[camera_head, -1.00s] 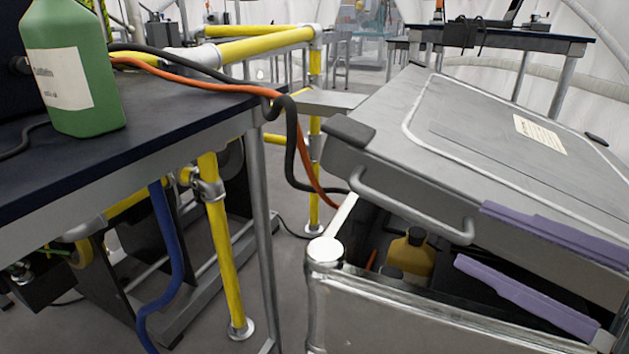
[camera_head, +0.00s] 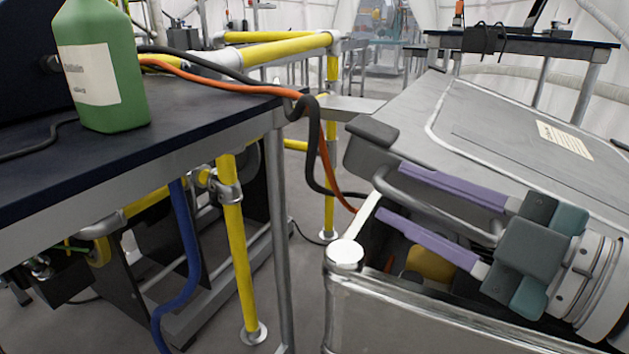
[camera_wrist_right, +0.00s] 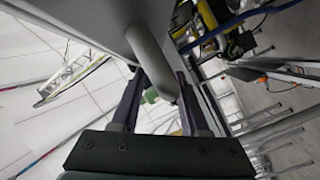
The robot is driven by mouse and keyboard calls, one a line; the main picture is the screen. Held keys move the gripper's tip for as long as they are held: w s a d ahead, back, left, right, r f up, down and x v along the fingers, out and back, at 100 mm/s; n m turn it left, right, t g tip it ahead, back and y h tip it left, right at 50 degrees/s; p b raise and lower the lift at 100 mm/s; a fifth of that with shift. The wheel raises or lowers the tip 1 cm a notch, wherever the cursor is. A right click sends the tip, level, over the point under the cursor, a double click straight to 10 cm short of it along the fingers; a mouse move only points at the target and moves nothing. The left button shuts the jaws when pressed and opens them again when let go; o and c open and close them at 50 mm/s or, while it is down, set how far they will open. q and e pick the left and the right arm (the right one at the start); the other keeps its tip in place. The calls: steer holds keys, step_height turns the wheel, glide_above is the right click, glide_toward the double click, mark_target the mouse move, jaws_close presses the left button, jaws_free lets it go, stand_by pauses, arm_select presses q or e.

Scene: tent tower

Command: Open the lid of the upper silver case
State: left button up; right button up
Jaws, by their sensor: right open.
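The silver case (camera_head: 400,318) is at the lower right of the head view. Its lid (camera_head: 475,125) is partly raised and tilted, leaving a dark gap above the body. A grey bar handle (camera_head: 385,182) is on the lid's front edge. My right gripper (camera_head: 391,190) is open, with one purple finger above the handle and one below it. In the right wrist view the handle (camera_wrist_right: 152,62) passes between the spread fingers (camera_wrist_right: 160,76); I cannot tell whether they touch it. An amber bottle (camera_head: 430,264) inside the case is partly hidden by the lower finger. My left gripper is out of view.
A dark-topped table (camera_head: 190,125) with a green bottle (camera_head: 100,70) stands at left. Black and orange hoses (camera_head: 240,88) run from it down beside the case. Yellow railings (camera_head: 232,250) stand below and behind. Another table (camera_head: 520,40) is at the back right.

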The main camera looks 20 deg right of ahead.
steer(key=shift+c, duration=0.2)
steer(key=shift+a, duration=0.1)
jaws_close()
steer(key=shift+r, duration=0.3)
stand_by(0.8)
